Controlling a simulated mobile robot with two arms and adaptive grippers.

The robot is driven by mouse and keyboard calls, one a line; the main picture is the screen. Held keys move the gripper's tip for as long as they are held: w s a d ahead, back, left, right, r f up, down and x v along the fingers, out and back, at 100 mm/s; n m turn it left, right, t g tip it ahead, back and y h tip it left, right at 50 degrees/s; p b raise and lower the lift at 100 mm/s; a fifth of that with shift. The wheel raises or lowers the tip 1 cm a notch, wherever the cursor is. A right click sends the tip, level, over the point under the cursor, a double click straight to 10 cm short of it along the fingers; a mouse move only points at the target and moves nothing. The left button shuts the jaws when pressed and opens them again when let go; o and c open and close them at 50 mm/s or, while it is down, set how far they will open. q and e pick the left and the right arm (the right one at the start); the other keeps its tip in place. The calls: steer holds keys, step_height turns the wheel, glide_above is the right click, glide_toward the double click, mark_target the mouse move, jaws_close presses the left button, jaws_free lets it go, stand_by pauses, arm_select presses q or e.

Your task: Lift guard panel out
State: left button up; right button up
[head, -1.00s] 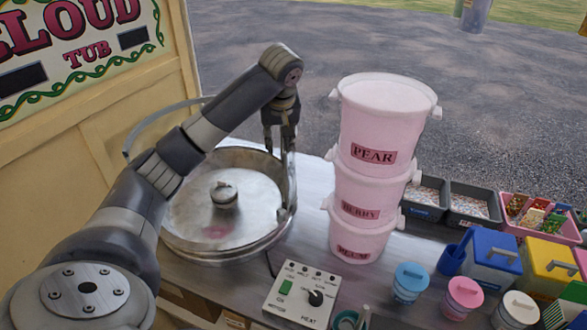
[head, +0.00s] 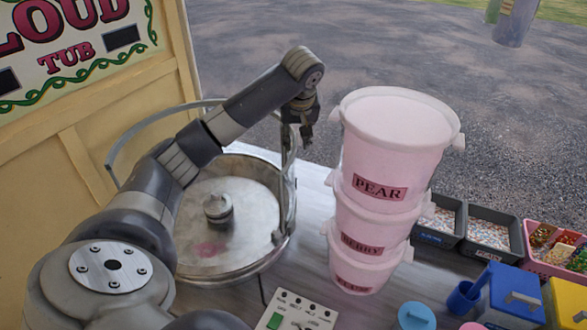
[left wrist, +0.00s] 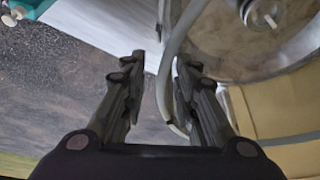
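The guard panel (head: 151,122) appears as a curved grey rim standing around the back of the round metal tub (head: 262,262), with an upright edge at the tub's right side. My left gripper (head: 298,138) is above the tub's right rear edge, by that upright edge. In the left wrist view the left gripper (left wrist: 161,62) is open, and the curved grey edge of the guard panel (left wrist: 167,75) passes between its fingers, closer to the right one. Whether a finger touches it I cannot tell. The tub's metal bowl (left wrist: 225,55) lies beyond. My right gripper is not in view.
A stack of pink buckets, the top one labelled PEAR (head: 385,140), stands close right of the gripper. A control box (head: 300,312) sits in front. Dark trays (head: 490,240) and a blue box (head: 515,290) are at right. A yellow sign wall (head: 60,190) stands at left.

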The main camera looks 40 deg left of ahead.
mark_target(295, 142)
arm_select(q)
steer(key=x, duration=0.2)
steer(key=shift+s+a+f+p, duration=0.1)
steer(key=shift+a+f+p, duration=0.05)
steer(key=shift+f+p, duration=0.25)
steer(key=shift+a+f, duration=0.1)
steer(key=shift+f, duration=0.15)
steer(key=p+x, duration=0.3)
steer(key=x, duration=0.2)
steer(key=shift+s, duration=0.2)
steer(key=shift+w+f, duration=0.15)
steer(key=shift+f, duration=0.05)
steer(key=shift+c, duration=0.4)
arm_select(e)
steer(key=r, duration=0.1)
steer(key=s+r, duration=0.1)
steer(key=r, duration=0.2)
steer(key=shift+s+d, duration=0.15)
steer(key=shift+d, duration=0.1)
arm_select(q)
jaws_close()
steer(key=shift+r, duration=0.15)
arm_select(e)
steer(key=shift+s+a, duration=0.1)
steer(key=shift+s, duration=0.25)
